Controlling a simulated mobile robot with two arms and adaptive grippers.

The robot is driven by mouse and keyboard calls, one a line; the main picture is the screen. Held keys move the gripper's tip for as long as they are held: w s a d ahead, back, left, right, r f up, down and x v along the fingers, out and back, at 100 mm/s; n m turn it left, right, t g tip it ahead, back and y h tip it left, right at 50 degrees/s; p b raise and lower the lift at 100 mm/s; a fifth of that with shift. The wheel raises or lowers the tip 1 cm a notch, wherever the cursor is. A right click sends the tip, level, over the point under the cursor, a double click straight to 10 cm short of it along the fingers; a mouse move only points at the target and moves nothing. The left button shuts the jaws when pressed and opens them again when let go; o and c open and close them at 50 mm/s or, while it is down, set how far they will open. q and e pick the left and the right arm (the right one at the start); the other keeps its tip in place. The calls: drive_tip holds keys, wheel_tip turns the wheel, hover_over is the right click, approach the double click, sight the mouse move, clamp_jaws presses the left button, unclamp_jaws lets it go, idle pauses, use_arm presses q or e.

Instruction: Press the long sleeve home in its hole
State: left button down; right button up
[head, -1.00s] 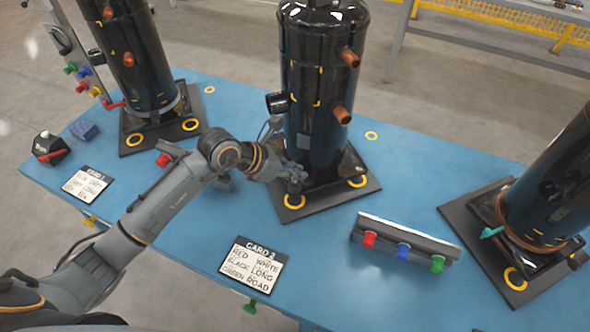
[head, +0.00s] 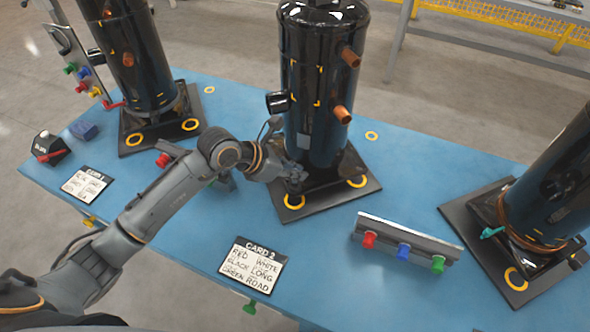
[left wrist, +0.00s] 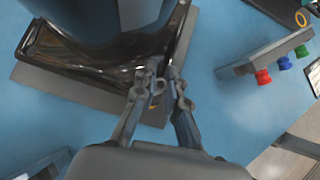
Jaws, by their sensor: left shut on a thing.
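My left gripper (head: 293,174) is at the near left part of the middle black compressor's (head: 318,110) foot, low over its dark base plate (head: 325,201). In the left wrist view my left gripper (left wrist: 165,78) has its fingers close together beside the compressor's black foot (left wrist: 90,58). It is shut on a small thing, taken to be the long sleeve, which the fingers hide. The hole is hidden too, so I cannot tell how deep the sleeve sits. My right gripper is not in view.
A rack (head: 410,232) with red, blue and green pieces stands right of the middle compressor. Card 2 (head: 252,265) lies in front. Other compressors stand left (head: 128,60) and right (head: 545,190).

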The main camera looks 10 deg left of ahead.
use_arm(q)
drive_tip(key=shift+f, duration=0.15)
drive_tip(key=shift+f+b, duration=0.35)
drive_tip(key=shift+f+b, duration=0.75)
drive_tip(key=shift+f, duration=0.15)
drive_tip(key=c, duration=1.3)
unclamp_jaws()
drive_tip(key=v, duration=1.2)
drive_tip(key=shift+a, duration=0.1)
